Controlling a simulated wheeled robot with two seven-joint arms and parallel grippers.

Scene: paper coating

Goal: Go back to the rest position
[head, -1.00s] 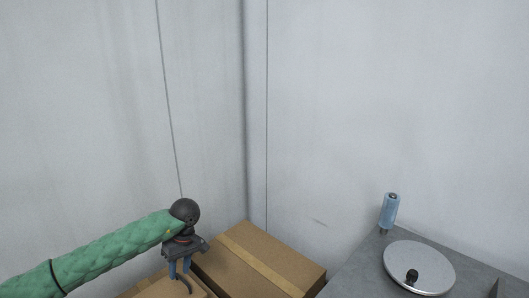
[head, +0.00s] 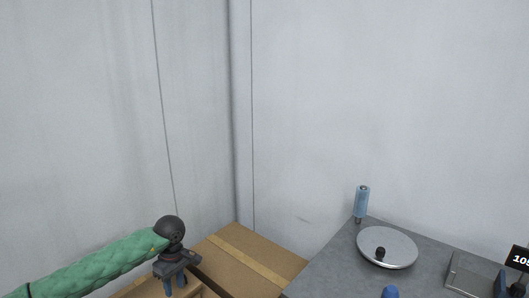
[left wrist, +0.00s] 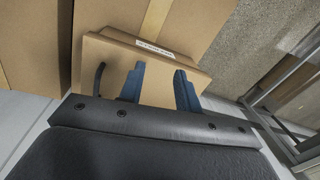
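My left gripper (head: 175,290) hangs at the end of my green-sleeved arm at the lower left of the head view, its fingers pointing down and partly cut off by the lower edge. In the left wrist view, its two blue fingers (left wrist: 160,88) stand apart with nothing seen held between them. A small cardboard box (left wrist: 157,62) with a white label lies beyond the fingertips; I cannot tell whether they touch it. A dark hooked piece (left wrist: 98,77) shows beside the left finger. My right gripper is out of view.
A taped cardboard box (head: 232,265) stands against the wall corner, right of my left gripper. A grey table (head: 335,272) at the right bears a round silver plate (head: 395,245), a light-blue cylinder (head: 361,202) and a black display (head: 520,258). A metal frame (left wrist: 285,85) stands right in the wrist view.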

